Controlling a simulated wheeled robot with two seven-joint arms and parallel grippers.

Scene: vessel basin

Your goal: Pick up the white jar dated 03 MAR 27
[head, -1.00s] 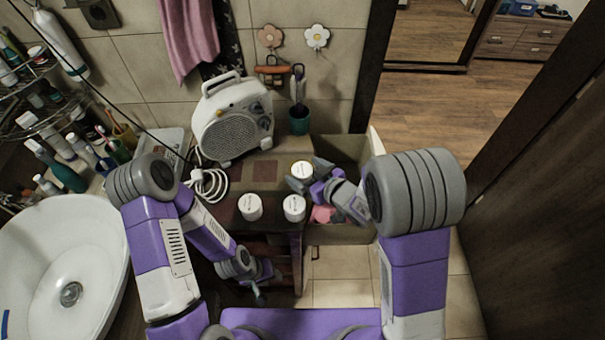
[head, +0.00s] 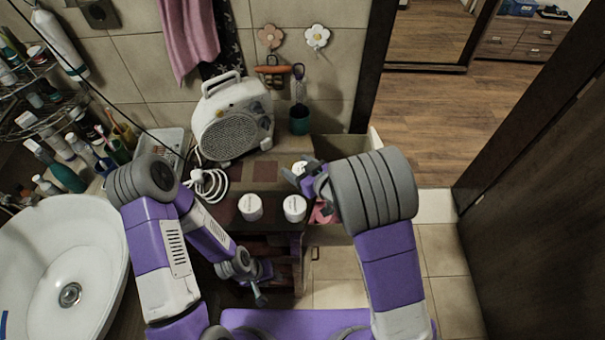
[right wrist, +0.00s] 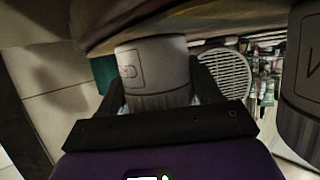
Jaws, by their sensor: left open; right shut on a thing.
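Three white jars with round white lids are at the small cabinet's top: a front-left jar (head: 250,207), a front-right jar (head: 294,208) and a back jar (head: 299,167). The dates are too small or cut off to read. My right gripper (head: 297,178) is shut on the back jar and partly hides it in the head view. In the right wrist view this jar (right wrist: 155,72) sits between the fingers, part of a boxed mark showing. Another jar (right wrist: 302,75) is at the right edge there. My left gripper (head: 262,286) is open and empty, low before the cabinet.
A white fan heater (head: 231,122) with a coiled white cable (head: 208,185) stands behind the jars. An open drawer (head: 345,148) is to the right, partly behind my right arm. A white sink (head: 60,240) is at the left. Floor is free at the right.

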